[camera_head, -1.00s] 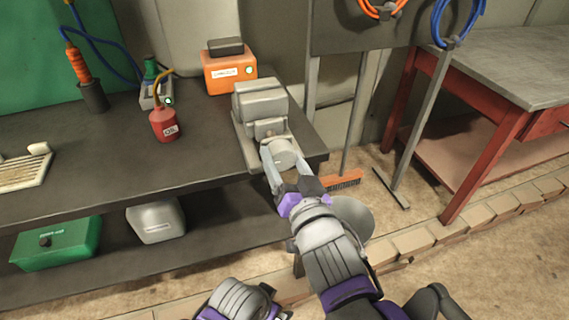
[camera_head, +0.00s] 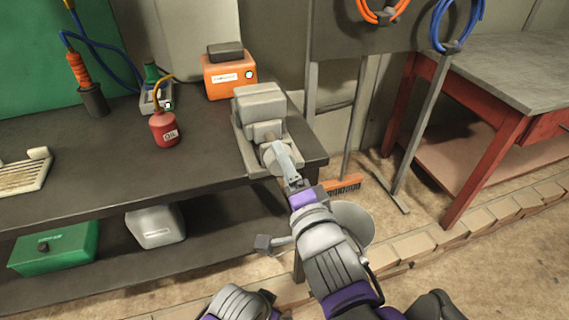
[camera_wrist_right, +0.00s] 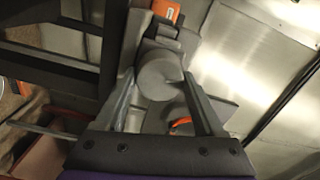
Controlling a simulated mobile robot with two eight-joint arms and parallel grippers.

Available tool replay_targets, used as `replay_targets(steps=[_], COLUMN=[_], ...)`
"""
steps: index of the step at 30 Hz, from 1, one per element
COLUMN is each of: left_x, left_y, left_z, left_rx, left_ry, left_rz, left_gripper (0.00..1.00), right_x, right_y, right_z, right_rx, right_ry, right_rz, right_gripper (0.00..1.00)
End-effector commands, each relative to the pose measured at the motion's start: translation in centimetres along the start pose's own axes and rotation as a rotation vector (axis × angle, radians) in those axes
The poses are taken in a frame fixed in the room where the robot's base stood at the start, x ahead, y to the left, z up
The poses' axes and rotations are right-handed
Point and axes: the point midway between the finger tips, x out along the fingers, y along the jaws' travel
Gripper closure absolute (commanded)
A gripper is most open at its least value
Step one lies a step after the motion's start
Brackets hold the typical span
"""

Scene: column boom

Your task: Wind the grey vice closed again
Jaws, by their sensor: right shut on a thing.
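The grey vice (camera_head: 260,105) is mounted at the right end of the dark workbench. Its round front knob (camera_head: 268,155) faces my right arm; it also shows in the right wrist view (camera_wrist_right: 160,76). My right gripper (camera_head: 280,155) is shut on this knob, one finger on each side of it, as the wrist view (camera_wrist_right: 159,95) shows. In the head view the fingers cover part of the knob. Whether the vice's jaws touch cannot be told.
On the workbench (camera_head: 100,165) stand an orange box (camera_head: 228,82), a red oil can (camera_head: 163,132) and a dark holder (camera_head: 93,100). A red-framed table (camera_head: 510,70) is at right.

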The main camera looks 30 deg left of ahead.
Motion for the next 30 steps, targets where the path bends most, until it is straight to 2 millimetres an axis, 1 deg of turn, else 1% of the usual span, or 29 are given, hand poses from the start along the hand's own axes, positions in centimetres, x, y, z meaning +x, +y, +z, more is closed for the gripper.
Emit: replay_targets(steps=[6,15,22,30], left_x=[0.0,0.0,0.0,0.0], left_y=[0.0,0.0,0.0,0.0], left_z=[0.0,0.0,0.0,0.0], left_rx=[0.0,0.0,0.0,0.0], left_ry=[0.0,0.0,0.0,0.0], left_rz=[0.0,0.0,0.0,0.0], left_gripper=[0.0,0.0,0.0,0.0], right_x=[0.06,0.06,0.06,0.06], right_y=[-0.07,-0.02,0.0,0.0], right_z=[0.02,0.04,0.05,0.06], right_rx=[0.189,0.381,0.457,0.482], right_ry=[-0.001,-0.002,-0.002,-0.002], right_rz=[-0.003,-0.003,-0.003,-0.003], right_gripper=[0.85,0.85,0.85,0.84])
